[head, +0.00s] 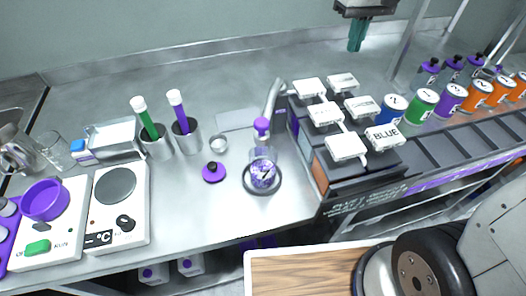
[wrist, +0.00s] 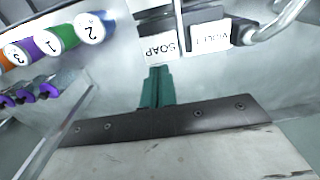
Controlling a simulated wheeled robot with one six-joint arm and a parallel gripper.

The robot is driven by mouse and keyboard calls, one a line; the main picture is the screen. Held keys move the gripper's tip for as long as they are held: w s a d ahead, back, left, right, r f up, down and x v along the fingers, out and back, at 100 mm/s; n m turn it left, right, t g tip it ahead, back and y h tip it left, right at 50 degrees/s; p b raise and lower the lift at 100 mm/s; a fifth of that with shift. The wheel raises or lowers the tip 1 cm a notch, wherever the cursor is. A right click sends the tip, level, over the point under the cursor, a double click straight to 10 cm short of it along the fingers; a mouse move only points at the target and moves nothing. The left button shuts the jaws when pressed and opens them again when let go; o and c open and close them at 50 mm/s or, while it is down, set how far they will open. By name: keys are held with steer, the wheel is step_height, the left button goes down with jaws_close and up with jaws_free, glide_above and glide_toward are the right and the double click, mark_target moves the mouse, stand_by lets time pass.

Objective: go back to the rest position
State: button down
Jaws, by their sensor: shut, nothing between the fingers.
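My gripper (head: 357,35) shows at the top of the head view, raised near the back wall, above and behind the row of cans. Its green fingers are together with nothing between them. In the wrist view my gripper (wrist: 158,88) points toward the lidded boxes, with a box marked SOAP (wrist: 160,46) beyond its tips; it looks apart from the box.
A block of white-lidded boxes (head: 346,147) stands on the steel counter (head: 225,215). Numbered cans (head: 422,104) line the right. A purple-capped flask (head: 262,172), a hotplate (head: 116,186) and two cups with green and purple sticks (head: 187,135) stand left. A wooden board (head: 300,275) is in front.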

steer(key=shift+s, duration=0.1)
steer(key=s+d+m+t, duration=0.1)
steer(key=s+d+m, duration=0.1)
steer(key=s, duration=2.2)
steer(key=shift+s+d+f, duration=0.35)
steer(key=shift+s+d, duration=0.05)
steer(key=shift+d, duration=0.15)
